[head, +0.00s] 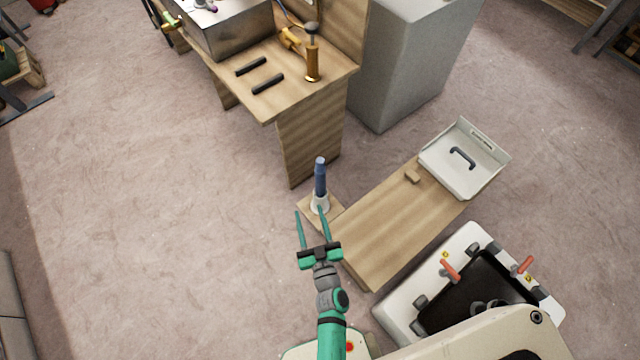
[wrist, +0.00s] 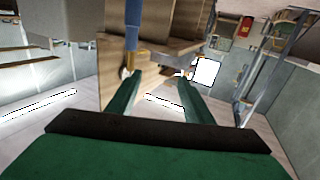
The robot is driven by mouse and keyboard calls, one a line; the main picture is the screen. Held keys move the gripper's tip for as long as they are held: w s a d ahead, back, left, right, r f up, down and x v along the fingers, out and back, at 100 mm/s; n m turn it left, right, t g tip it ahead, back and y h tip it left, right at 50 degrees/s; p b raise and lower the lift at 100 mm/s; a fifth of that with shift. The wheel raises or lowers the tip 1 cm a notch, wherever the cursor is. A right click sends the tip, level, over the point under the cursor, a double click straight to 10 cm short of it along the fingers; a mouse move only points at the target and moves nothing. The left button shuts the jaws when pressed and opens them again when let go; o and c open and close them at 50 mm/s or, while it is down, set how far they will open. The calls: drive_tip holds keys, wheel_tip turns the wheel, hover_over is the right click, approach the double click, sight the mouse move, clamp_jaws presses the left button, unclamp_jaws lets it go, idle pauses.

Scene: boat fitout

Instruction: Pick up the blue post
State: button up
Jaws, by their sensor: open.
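The blue post (head: 320,178) stands upright in a white cup-shaped holder (head: 320,204) on a small wooden board. My gripper (head: 310,211) is open and empty. In the head view its teal fingertips lie just short of the post, and the right finger overlaps the holder. In the wrist view a blue length of the post (wrist: 132,24) shows at the top, above and in line with the left fingertip, off the middle of the jaws (wrist: 159,75). Whether the fingers touch the holder cannot be told.
A low wooden bench (head: 385,232) with a white handled lid (head: 465,172) lies to the right. A wooden worktable (head: 310,140) and a grey cabinet (head: 408,60) stand behind. A white unit with orange levers (head: 395,300) is at lower right. The floor at left is clear.

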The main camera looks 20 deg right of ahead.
approach(320, 168)
drive_tip(key=w, duration=0.6)
drive_tip(key=w+d, duration=0.1)
drive_tip(key=w, duration=0.2)
drive_tip(key=shift+f, duration=0.1)
drive_tip(key=shift+w+a, duration=0.2)
drive_tip(key=shift+w, duration=0.45)
drive_tip(key=shift+w+d, duration=0.2)
drive_tip(key=shift+w, duration=1.05)
drive_tip(key=shift+w+d, duration=0.25)
drive_tip(key=shift+w, duration=1)
drive_tip(key=shift+w, duration=0.15)
clamp_jaws()
